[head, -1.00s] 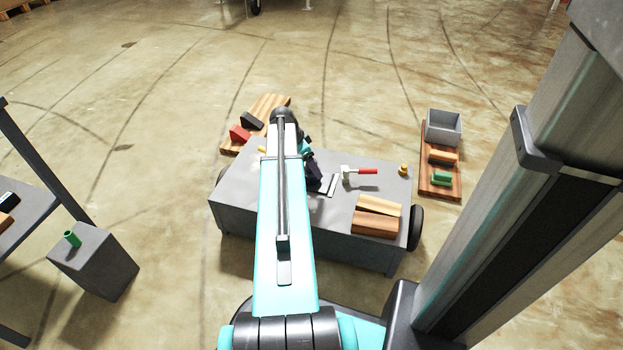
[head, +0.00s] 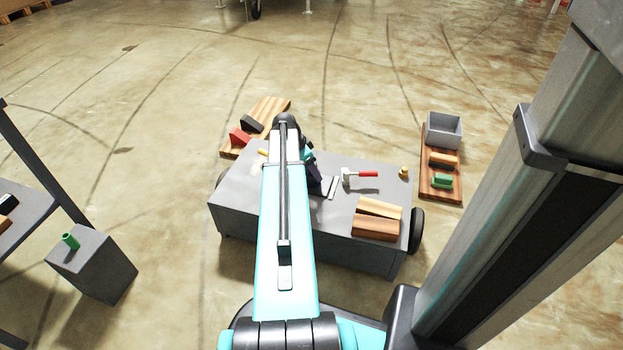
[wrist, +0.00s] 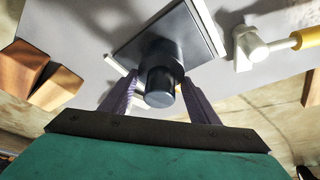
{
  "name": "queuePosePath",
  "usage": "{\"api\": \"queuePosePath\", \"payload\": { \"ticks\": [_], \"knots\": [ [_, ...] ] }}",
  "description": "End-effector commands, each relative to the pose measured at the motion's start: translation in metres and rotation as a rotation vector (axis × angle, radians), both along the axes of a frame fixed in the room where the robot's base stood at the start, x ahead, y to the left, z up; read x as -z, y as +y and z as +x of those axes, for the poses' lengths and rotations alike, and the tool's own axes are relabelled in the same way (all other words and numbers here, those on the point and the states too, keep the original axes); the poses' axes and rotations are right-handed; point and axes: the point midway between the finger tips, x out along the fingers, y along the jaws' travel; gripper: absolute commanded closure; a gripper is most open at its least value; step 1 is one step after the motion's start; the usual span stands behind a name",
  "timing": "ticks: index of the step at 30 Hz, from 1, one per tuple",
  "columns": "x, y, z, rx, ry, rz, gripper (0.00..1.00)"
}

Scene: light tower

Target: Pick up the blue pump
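A dark blue-grey cylinder on a square dark plate, seemingly the blue pump (wrist: 160,75), shows in the wrist view on the grey cart top. My gripper (wrist: 160,82) is around the cylinder, one purple-grey finger on each side. The fingers look open, with a narrow gap at the left; contact on the right is hard to tell. In the head view my gripper (head: 317,182) is low over the middle of the cart (head: 235,195), and my arm and gripper largely hide the pump.
A small orange piece (head: 403,172) is at the cart's right. Boards beside the cart hold red (head: 239,136) and green (head: 442,181) pieces and a grey bin (head: 444,128).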

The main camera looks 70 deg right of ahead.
Motion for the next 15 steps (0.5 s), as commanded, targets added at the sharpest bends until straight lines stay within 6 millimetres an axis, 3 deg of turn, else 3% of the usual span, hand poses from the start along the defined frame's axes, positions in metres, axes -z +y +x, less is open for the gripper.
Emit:
{"api": "queuePosePath", "payload": {
  "ticks": [1, 7, 15],
  "knots": [
    [0.0, 0.0001, 0.0, 0.0, 0.0, 0.0, 0.66],
    [-0.0001, 0.0002, -0.0001, 0.0, 0.001, 0.001, 1.0],
    [-0.0018, -0.0005, 0.0, 0.0, 0.001, -0.002, 1.0]
  ]
}}
